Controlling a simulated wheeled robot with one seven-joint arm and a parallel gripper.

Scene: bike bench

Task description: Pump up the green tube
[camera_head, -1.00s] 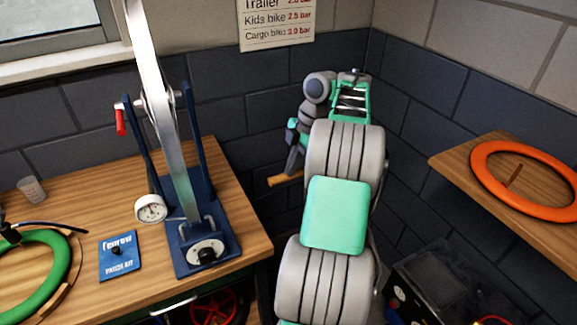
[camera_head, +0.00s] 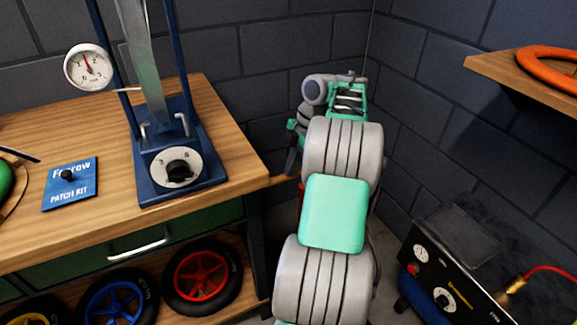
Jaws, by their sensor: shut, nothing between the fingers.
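The green tube (camera_head: 4,180) shows only as a sliver at the left edge, on the wooden bench. A blue-framed stand (camera_head: 182,185) with a silver lever (camera_head: 140,50) and a black knob on its base stands on the bench; its top is out of view. A white round gauge (camera_head: 89,67) shows at the stand's left. A black compressor-like box (camera_head: 450,275) with a gauge and knob stands at lower right, with a brass fitting (camera_head: 516,285) on a red hose. My gripper (camera_head: 292,160), small and partly hidden behind my arm, is shut and empty near the bench's right end.
A blue patch kit (camera_head: 85,175) lies on the bench (camera_head: 110,150). Several wheels, one with red spokes (camera_head: 203,277), sit below the green drawer (camera_head: 120,240). An orange tube (camera_head: 550,68) lies on a wall shelf (camera_head: 490,65) at right. Brick walls close the corner behind my arm.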

